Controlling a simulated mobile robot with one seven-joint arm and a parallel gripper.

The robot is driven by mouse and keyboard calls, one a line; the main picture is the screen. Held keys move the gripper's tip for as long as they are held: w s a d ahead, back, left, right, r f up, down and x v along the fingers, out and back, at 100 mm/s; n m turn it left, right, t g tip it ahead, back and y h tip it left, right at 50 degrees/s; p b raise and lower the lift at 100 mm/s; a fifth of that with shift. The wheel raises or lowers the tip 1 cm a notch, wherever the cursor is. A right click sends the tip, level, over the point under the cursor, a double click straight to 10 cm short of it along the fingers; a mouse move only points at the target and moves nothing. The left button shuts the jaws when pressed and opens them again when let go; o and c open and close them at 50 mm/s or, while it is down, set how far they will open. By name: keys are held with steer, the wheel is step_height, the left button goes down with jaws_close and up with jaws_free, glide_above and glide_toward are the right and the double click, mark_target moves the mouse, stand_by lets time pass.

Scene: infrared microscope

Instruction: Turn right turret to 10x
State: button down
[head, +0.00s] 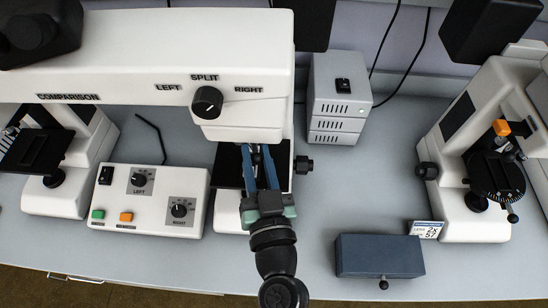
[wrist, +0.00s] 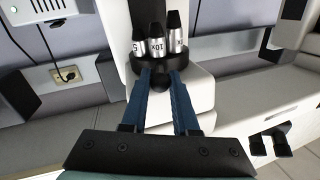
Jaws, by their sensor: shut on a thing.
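The right turret (wrist: 145,62) is a black disc with several silver objectives under the white microscope head. One objective, marked 10X (wrist: 156,46), stands near the middle in the wrist view, with others on each side. A round black knob (wrist: 158,82) sticks out of the turret's near side. My gripper (wrist: 159,78) has its blue fingers on either side of this knob and is shut on it. In the head view my gripper (head: 258,155) reaches in under the head, in front of the black stage (head: 228,165); the turret is mostly hidden there.
A control box (head: 150,200) with LEFT and RIGHT dials stands left of my arm. A blue-grey box (head: 380,256) and a LENS label (head: 426,229) lie to the right. A grey vented unit (head: 339,97) stands behind. Another microscope (head: 470,205) is at far right.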

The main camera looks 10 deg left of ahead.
steer(key=shift+s+a+b, duration=0.2)
steer(key=shift+a+b, duration=0.2)
steer(key=shift+a, duration=0.8)
steer(key=shift+a+y, duration=0.15)
steer(key=shift+y, duration=0.15)
steer(key=c, duration=0.7)
jaws_free()
steer(key=shift+d, duration=0.2)
steer(key=shift+a+b+v, duration=0.2)
steer(key=shift+b+v, duration=2.15)
steer(key=shift+v, duration=4.05)
steer(key=shift+s+r, duration=0.1)
